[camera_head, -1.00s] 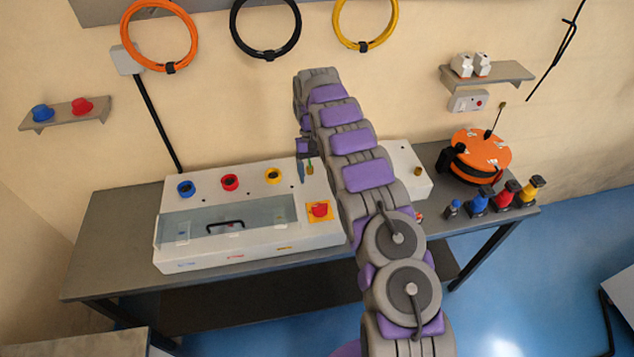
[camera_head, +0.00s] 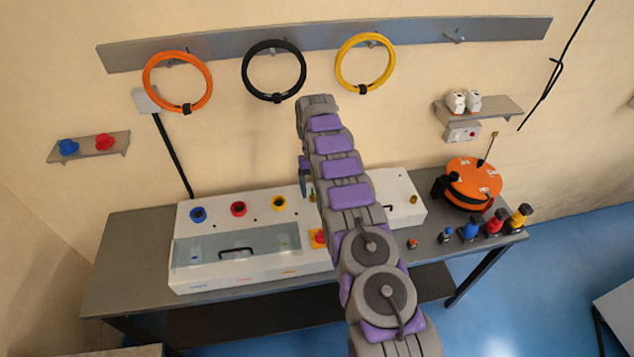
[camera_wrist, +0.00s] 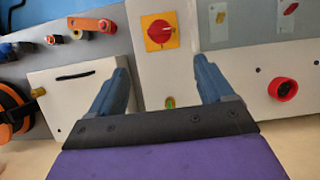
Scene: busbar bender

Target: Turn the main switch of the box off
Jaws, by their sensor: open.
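The white box (camera_head: 225,276) stands on the workbench. Its main switch is a red knob on a yellow plate; in the head view the switch (camera_head: 319,237) is partly hidden by my arm. In the wrist view the whole switch (camera_wrist: 160,33) shows at upper middle, beyond my fingertips. My gripper (camera_wrist: 162,66) is open, with two blue-grey fingers spread apart and nothing between them. The fingers do not appear to touch the switch. In the head view my gripper is mostly hidden behind my arm, above the back of the box.
The box has blue (camera_head: 198,214), red (camera_head: 238,209) and yellow (camera_head: 279,203) round sockets and a clear lid with a black handle. On the right of the bench (camera_head: 135,245) stand an orange reel (camera_head: 474,180) and several coloured connectors. Cable coils hang above.

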